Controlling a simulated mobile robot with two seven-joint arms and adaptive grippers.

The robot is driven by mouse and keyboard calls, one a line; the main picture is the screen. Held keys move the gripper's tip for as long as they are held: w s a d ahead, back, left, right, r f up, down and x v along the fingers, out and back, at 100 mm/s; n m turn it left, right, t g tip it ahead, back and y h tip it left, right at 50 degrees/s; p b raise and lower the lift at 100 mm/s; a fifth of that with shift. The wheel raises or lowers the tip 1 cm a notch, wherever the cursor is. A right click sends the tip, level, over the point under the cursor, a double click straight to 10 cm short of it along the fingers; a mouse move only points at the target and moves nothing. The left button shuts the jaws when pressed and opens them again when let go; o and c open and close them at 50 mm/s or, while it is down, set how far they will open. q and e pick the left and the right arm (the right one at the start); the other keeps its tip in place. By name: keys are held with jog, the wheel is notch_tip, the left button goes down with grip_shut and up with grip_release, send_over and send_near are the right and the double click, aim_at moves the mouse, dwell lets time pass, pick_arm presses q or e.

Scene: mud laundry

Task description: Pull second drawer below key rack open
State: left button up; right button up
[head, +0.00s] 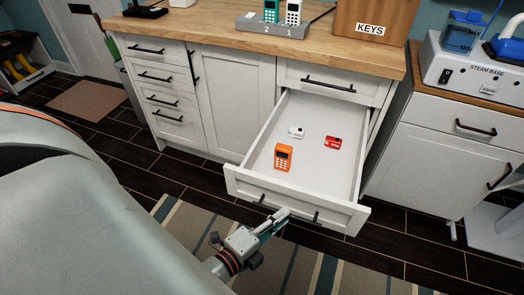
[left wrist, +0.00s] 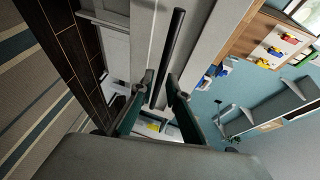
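The second drawer (head: 290,185) under the wooden box marked KEYS (head: 370,18) stands far out from the white cabinet. Inside lie an orange device (head: 283,157), a small white item (head: 296,132) and a red item (head: 333,141). My left gripper (head: 280,215) is at the middle of the drawer front, at its dark bar handle (head: 316,217). In the left wrist view, the handle (left wrist: 171,50) runs between the two fingertips (left wrist: 160,82), which stand apart with a slight gap. My right gripper is not in view.
The top drawer (head: 330,83) above is shut. A cabinet with a steam base (head: 480,75) stands to the right. A striped rug (head: 310,270) lies on the dark floor below the open drawer. A grey part of my body covers the lower left.

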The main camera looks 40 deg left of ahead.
pick_arm(q)
jog(key=v, duration=0.9)
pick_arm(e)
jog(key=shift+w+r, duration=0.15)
pick_arm(q)
jog(key=f+n+g+p, duration=0.1)
jog(key=n+p, duration=0.2)
jog(key=n, duration=0.1)
jog(key=s+d+f+n+g+p, duration=0.1)
jog(key=f+n+g+p, duration=0.1)
jog(key=n, duration=0.3)
jog(key=f+n+g+p, duration=0.2)
jog(key=n+p, duration=0.2)
jog(key=n, duration=0.1)
jog(key=shift+s+d+f+h, duration=0.15)
jog(key=shift+s+d+h, duration=0.1)
jog(key=shift+d+h, duration=0.1)
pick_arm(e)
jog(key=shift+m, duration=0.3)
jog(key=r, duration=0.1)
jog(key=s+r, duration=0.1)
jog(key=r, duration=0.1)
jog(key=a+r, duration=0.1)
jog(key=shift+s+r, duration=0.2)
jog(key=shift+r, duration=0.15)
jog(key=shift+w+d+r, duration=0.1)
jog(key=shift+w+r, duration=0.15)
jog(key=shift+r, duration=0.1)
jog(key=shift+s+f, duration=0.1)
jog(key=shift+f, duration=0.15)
